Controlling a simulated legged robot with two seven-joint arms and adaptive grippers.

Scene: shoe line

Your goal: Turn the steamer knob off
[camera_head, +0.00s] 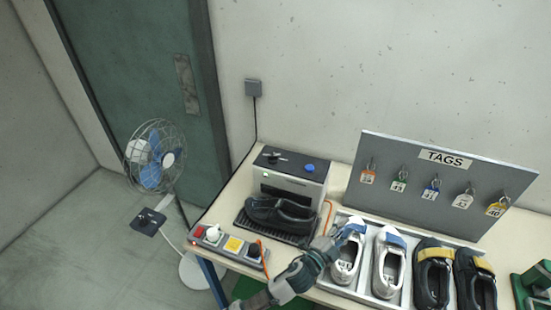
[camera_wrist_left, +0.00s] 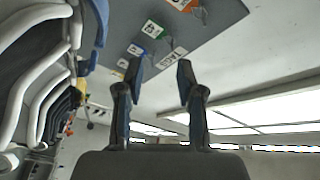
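The steamer (camera_head: 293,183) is a silver box with a dark top panel at the back left of the table. A black knob (camera_head: 275,156) and a blue button (camera_head: 309,168) sit on its top, and a small green light shows on its front. A black shoe (camera_head: 282,213) rests on the dark grate in front. My left gripper (camera_head: 338,238) is right of and in front of the steamer, by the nearest white shoe, apart from the knob. In the left wrist view its two fingers (camera_wrist_left: 159,73) are spread with nothing between them. My right gripper is not in view.
A shoe tray (camera_head: 333,287) holds white and black shoes to the right. A grey TAGS board (camera_head: 400,186) with hanging tags stands behind it. A fan (camera_head: 155,157) stands on the floor left.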

